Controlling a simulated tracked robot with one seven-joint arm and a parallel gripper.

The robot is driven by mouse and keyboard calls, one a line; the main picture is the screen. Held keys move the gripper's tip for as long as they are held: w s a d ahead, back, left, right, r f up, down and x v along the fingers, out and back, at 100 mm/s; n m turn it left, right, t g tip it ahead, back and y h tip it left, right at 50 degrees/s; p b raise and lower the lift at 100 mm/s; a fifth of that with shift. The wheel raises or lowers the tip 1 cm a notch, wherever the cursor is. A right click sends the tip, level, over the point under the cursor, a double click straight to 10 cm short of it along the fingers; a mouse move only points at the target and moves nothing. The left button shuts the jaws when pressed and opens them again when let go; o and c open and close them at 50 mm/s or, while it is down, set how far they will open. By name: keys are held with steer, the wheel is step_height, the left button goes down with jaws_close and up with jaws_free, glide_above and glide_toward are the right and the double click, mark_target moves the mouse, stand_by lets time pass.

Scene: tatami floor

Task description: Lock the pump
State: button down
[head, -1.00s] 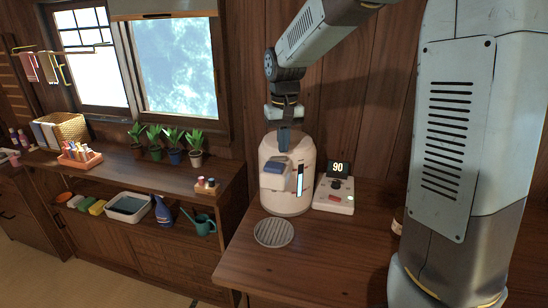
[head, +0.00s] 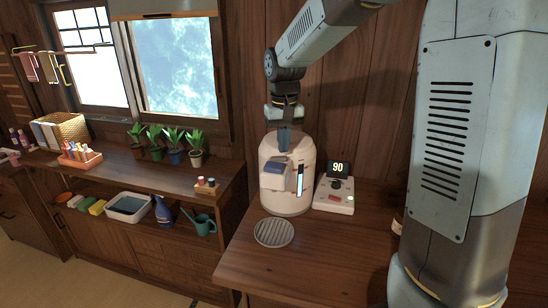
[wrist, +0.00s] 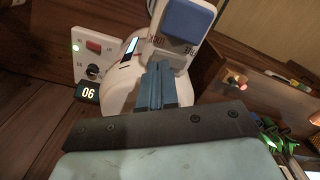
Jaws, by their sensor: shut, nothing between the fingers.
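The pump is a white, rounded dispenser (head: 287,198) standing upright on the wooden counter. A blue pad (head: 273,168) sits on its protruding front part, and a light blue strip runs down its front. In the wrist view the blue pad (wrist: 187,20) is at the top, on a white part with small dark lettering. My gripper (head: 284,148) points down at the top of the pump, its fingers shut with nothing held. In the wrist view the closed fingertips (wrist: 160,68) lie close to the white part; whether they touch it I cannot tell.
A control box (head: 333,195) with a display reading 90, a dark knob and a red switch stands right of the pump. A round slatted tray (head: 273,232) lies in front. Small bottles on a stand (head: 206,187) and potted plants (head: 174,154) are left.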

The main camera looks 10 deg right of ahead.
mark_target(284, 157)
steer(key=shift+f, duration=0.9)
stand_by(0.8)
steer(key=shift+r, duration=0.1)
steer(key=shift+r, duration=3.4)
steer(key=shift+s+d, duration=0.1)
steer(key=s+d+r+t, duration=0.1)
steer(key=s+d, duration=0.5)
steer(key=s, duration=0.6)
steer(key=s+d+r+m+t, duration=0.1)
steer(key=s+d+t, duration=0.3)
steer(key=s, duration=0.8)
steer(key=shift+s+d+r+m+t, duration=0.3)
steer(key=shift+s+d+r, duration=0.1)
steer(key=shift+d, duration=0.65)
